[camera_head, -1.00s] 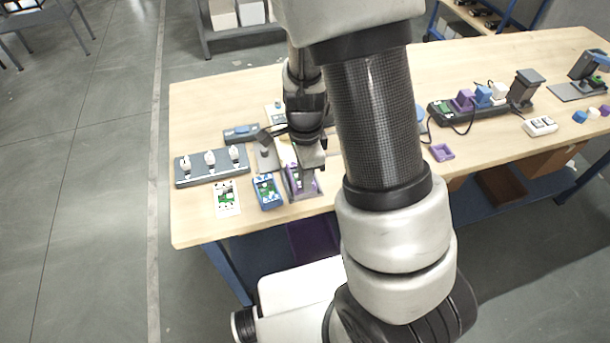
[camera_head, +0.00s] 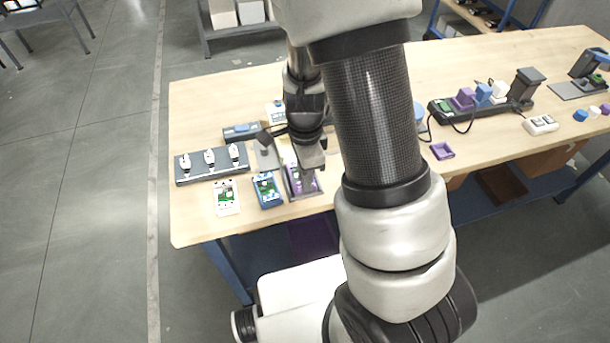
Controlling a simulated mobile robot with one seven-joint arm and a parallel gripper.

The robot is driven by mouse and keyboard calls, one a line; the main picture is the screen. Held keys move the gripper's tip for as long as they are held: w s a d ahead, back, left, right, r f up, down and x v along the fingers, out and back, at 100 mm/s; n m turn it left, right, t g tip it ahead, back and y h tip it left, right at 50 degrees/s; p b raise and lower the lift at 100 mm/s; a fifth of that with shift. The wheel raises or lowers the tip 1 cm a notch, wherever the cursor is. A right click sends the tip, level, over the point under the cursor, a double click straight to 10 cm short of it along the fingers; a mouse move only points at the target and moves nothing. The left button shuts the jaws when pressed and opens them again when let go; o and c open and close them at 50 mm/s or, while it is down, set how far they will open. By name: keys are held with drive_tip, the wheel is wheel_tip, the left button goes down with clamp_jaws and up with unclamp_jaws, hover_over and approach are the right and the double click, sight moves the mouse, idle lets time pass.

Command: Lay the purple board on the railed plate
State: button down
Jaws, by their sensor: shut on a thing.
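My gripper (camera_head: 308,160) is low over the near left part of the table, seen from behind and above. It is shut on the purple board (camera_head: 304,181), which shows just below the fingers. The board is at the grey railed plate (camera_head: 318,190), with a rail along its side. My fingers and wrist hide part of both, and I cannot tell whether the board lies flat on the plate.
A blue tray with a green board (camera_head: 267,190) and a white one (camera_head: 227,197) stand left of the plate. A grey strip with several white pieces (camera_head: 212,161) lies behind them. A purple tray (camera_head: 442,151) and a black power strip (camera_head: 470,108) are to the right.

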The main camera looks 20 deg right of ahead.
drive_tip(key=shift+f, duration=0.15)
drive_tip(key=c, duration=1.2)
unclamp_jaws()
wheel_tip(320, 180, up, 6)
drive_tip(key=p, duration=0.6)
